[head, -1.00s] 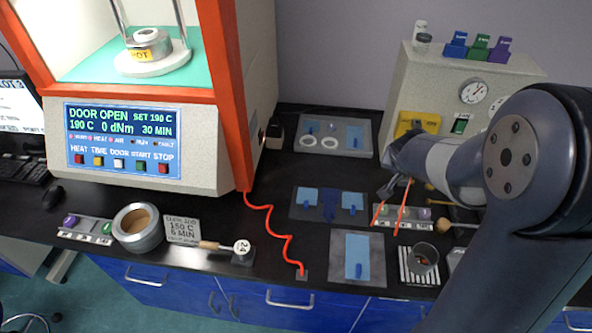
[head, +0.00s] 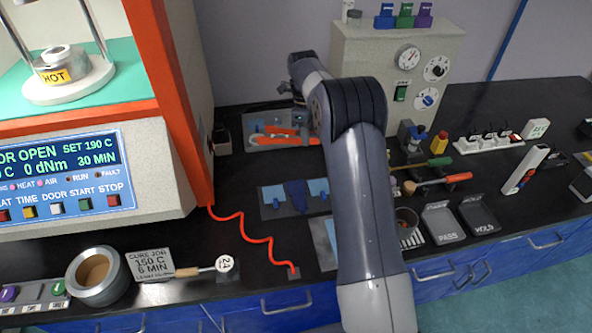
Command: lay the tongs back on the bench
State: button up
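The orange-red tongs (head: 283,139) are at the back of the bench (head: 240,225), over the grey tray (head: 248,119) beside the tall orange-framed machine. They point left, roughly level; I cannot tell whether they touch the tray. My gripper (head: 300,118) is at their right part, under my bent wrist, and appears shut on them. Its fingers are small and partly hidden by my arm. The tongs cover part of the tray's contents.
The grey control box (head: 385,70) stands right of my wrist. A mat with blue pieces (head: 268,205) lies in front of the tray. A red cable (head: 255,240) crosses the bench. Screwdriver-like tools (head: 440,162) and black trays (head: 442,222) lie right of my arm.

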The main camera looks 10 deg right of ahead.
jog(key=w+m, duration=0.1)
jog(key=m, duration=0.1)
jog(key=f+m+t+y, duration=0.1)
jog(key=m, duration=0.1)
jog(key=w+a+f+m+b, duration=0.1)
jog(key=m, duration=0.1)
jog(key=shift+w+a+f+t, duration=0.1)
jog(key=shift+w+f+t, duration=0.1)
jog(key=shift+w+t, duration=0.15)
jog(key=shift+m, duration=0.4)
jog(key=shift+f+p, duration=0.8)
jog(key=shift+f, duration=4.35)
jog(key=o, duration=0.5)
jog(key=shift+o, duration=0.2)
notch_tip(320, 180, up, 12)
jog(key=s+b, duration=0.1)
jog(key=shift+d+r+b, duration=0.15)
jog(key=shift+d+b, duration=0.1)
jog(key=shift+b, duration=0.05)
